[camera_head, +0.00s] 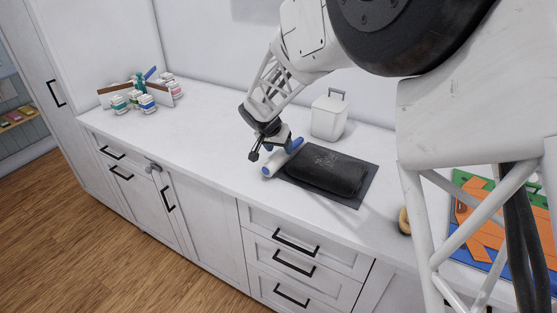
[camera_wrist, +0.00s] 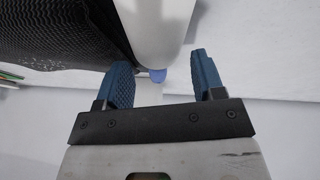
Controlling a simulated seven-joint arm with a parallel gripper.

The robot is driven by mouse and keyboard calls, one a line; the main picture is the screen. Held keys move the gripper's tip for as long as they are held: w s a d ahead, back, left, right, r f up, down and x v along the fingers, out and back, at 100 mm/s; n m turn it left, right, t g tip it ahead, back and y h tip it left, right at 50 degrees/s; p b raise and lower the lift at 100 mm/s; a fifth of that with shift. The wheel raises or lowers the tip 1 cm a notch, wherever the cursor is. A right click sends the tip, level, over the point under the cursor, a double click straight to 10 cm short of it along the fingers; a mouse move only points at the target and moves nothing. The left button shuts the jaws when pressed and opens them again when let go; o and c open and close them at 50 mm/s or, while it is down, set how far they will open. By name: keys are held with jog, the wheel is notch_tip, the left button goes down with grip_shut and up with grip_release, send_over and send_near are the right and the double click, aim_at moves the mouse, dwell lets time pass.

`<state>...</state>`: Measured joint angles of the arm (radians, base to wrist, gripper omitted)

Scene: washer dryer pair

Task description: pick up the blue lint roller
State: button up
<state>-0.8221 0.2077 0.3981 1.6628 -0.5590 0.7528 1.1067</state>
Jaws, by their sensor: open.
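The lint roller (camera_head: 277,162), a white cylinder with blue ends, lies on the white counter beside the left edge of a dark mat. My gripper (camera_head: 275,150) is open, just above and at the roller. In the wrist view, the white roll (camera_wrist: 157,30) shows ahead of my blue fingers (camera_wrist: 160,58), with a small blue piece (camera_wrist: 157,76) at its near end between them. The far part of the roller is out of that view. I cannot tell whether a finger touches it. My gripper hides part of it in the head view.
A black pouch (camera_head: 327,171) lies on the dark mat (camera_head: 350,199) close to the roller. A white lidded canister (camera_head: 328,118) stands behind. Several small bottles (camera_head: 147,103) stand at the far left. The counter (camera_head: 210,125) left of my gripper is clear.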

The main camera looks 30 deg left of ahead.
aim_at(283, 152)
jog(key=shift+x, duration=1.9)
jog(key=shift+r, duration=0.1)
jog(key=c, duration=0.6)
jog(key=shift+r, duration=0.1)
jog(key=shift+r, duration=5)
